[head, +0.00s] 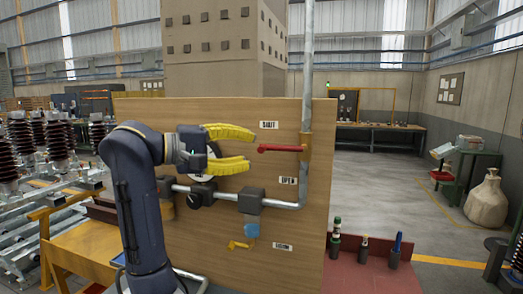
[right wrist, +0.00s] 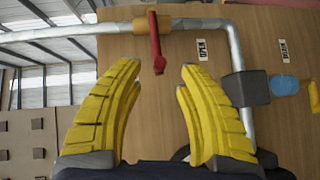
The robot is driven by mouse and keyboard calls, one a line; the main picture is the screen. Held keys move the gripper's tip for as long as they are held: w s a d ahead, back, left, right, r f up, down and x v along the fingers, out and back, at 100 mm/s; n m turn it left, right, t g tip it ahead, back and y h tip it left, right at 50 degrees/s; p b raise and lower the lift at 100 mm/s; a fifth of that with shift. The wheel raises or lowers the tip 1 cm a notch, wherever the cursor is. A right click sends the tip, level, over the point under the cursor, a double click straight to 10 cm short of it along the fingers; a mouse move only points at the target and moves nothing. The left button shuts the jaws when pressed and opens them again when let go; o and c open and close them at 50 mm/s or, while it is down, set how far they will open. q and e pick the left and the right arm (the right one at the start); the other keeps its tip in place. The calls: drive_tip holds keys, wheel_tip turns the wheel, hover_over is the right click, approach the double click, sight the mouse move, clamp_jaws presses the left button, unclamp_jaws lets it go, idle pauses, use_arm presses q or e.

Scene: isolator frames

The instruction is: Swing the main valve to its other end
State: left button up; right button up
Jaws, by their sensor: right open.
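The main valve has a red lever (head: 283,148) on a brass-coloured body (head: 305,147) around the upright grey pipe at the board's right side. The lever lies level, across the pipe, its free end to the left. My right gripper (head: 250,149) is open, its two yellow fingers one above the other, just left of the lever's free end. In the right wrist view the red lever (right wrist: 156,45) points down between the fingertips of my right gripper (right wrist: 158,70). Its end is about level with the tips, and I see no clear contact. My left gripper is not in view.
The wooden board (head: 320,215) also carries a grey pipe with dark blocks (head: 251,201), a blue part (head: 252,230), a small yellow handle (head: 238,244) and small labels. A round white gauge is partly behind the fingers. Bottles (head: 363,249) stand on a red surface at right.

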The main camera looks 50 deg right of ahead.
sight(262, 146)
drive_tip(key=shift+x, duration=2.35)
clamp_jaws()
